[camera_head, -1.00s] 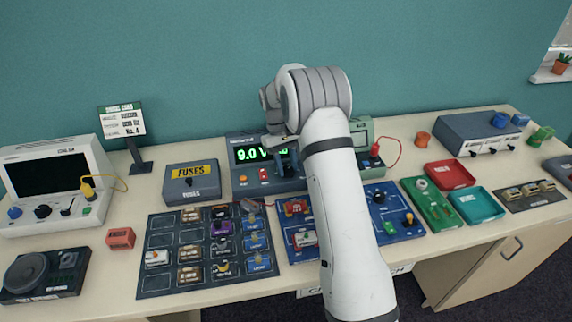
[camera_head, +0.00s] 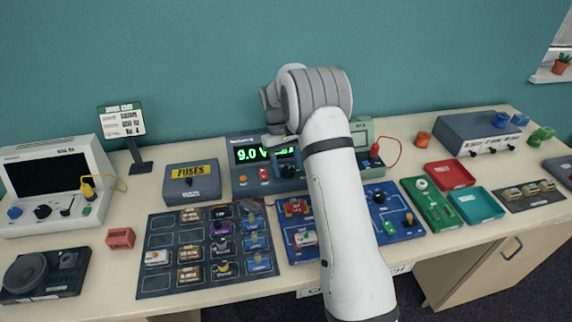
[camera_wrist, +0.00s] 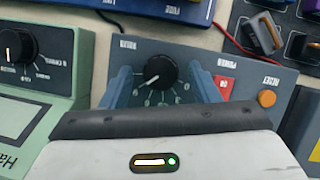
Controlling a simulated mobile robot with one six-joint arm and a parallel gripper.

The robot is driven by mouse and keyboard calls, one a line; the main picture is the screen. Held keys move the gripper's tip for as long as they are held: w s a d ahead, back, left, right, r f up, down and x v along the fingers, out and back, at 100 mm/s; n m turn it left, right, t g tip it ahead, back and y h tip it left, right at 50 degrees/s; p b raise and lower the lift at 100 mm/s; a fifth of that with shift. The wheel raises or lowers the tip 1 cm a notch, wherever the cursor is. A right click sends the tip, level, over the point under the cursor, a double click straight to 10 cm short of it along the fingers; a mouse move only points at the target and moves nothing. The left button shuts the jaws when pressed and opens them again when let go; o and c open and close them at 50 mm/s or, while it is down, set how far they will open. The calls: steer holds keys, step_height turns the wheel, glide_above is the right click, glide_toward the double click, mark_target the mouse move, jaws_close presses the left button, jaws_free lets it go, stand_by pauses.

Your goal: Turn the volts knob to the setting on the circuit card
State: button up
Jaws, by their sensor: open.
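The volts knob (camera_wrist: 158,74) is black with a white pointer line, on the blue-grey power supply (camera_wrist: 227,62). In the wrist view the pointer aims toward the lower left of the picture. My gripper (camera_wrist: 161,71) is open, one blue finger on each side of the knob, with visible gaps between. In the head view the supply (camera_head: 240,186) stands at the table's back, its green display (camera_head: 247,154) reading 9.0 V, partly hidden by my arm. The knob also shows there (camera_head: 288,171). The card on a black stand (camera_head: 122,121) is at the back left; its text is too small to read surely.
A red switch (camera_wrist: 224,85) and an orange button (camera_wrist: 267,98) are beside the knob. A green meter (camera_wrist: 42,62) with its own dial stands close on the other side. A fuses box (camera_head: 192,184) and a dark tray of parts (camera_head: 152,285) lie nearby.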

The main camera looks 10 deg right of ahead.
steer(key=shift+r, duration=0.1)
steer(key=b+v, duration=0.1)
steer(key=v, duration=0.6)
steer(key=shift+w+r, duration=0.2)
steer(key=shift+r, duration=0.05)
